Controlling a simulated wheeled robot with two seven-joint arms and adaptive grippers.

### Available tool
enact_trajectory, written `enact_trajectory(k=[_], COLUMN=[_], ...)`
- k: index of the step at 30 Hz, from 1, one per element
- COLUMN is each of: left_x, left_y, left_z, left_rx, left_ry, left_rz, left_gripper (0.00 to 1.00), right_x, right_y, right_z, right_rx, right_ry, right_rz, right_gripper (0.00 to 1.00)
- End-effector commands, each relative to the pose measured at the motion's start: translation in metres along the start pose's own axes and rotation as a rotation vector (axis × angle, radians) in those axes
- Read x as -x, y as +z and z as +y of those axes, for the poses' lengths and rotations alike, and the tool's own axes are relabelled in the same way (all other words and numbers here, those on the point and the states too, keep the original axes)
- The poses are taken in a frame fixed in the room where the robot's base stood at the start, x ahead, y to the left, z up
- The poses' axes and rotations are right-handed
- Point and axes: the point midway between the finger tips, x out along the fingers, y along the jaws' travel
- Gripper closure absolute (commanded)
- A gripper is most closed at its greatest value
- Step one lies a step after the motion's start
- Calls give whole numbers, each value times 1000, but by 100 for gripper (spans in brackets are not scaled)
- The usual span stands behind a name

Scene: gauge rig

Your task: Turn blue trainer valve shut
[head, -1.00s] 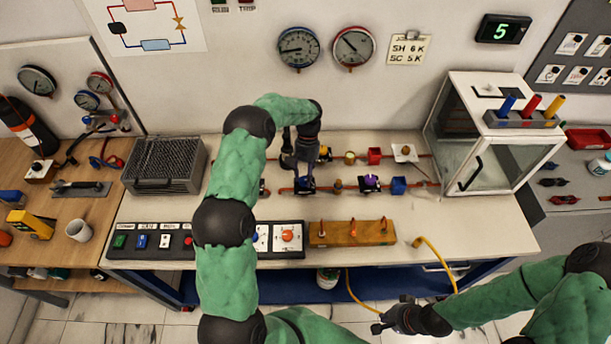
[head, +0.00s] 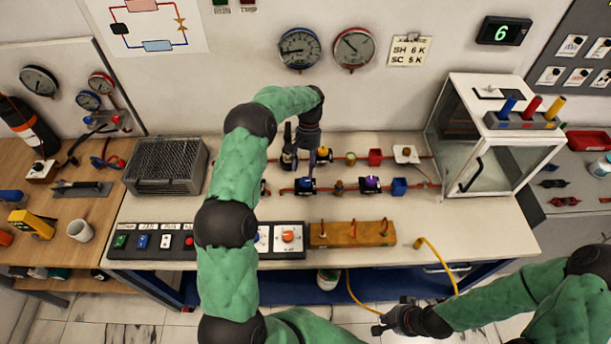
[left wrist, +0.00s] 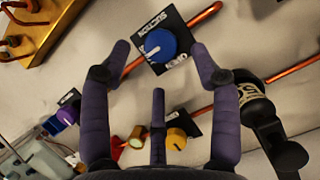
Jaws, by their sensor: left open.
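The blue valve knob (left wrist: 160,44) sits on a black plate marked SUCTION, on a copper pipe. A white line on it lies roughly along the pipe in the left wrist view. It also shows in the head view (head: 305,184), on the front pipe of the bench. My left gripper (left wrist: 158,62) is open, with its purple fingers on either side of the knob in this view. It hangs above the valve in the head view (head: 311,160); contact cannot be made out. My right gripper (head: 384,319) is low, in front of the bench; its fingers are unclear.
A purple knob (left wrist: 67,115) and a yellow knob (left wrist: 176,138) are on nearby valves. A black cylindrical part (left wrist: 253,103) is on the rear pipe. A wooden block (head: 352,233) and a switch panel (head: 160,241) lie in front. A glass case (head: 478,150) stands right.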

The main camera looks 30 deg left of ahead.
Motion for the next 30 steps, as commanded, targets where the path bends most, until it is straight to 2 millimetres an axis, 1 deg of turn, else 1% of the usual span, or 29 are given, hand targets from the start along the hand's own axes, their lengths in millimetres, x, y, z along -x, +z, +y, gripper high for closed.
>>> enact_trajectory(k=[1, 6, 12, 16, 30], left_x=[11, 41, 64, 69, 69], left_y=[0, 0, 1, 1, 1], left_z=[0, 0, 0, 0, 0], left_rx=[0, -1, -1, -1, -1], left_ry=[0, 1, 0, 0, 0], left_rz=[3, -1, -4, -5, -5], left_gripper=[38, 38, 38, 38, 38], right_x=[0, 0, 0, 0, 0], right_y=[0, 0, 0, 0, 0], right_z=[0, 0, 0, 0, 0], right_rx=[0, 0, 0, 0, 0], right_ry=[0, 0, 0, 0, 0], right_rz=[0, 0, 0, 0, 0], right_gripper=[100, 100, 100, 100, 100])
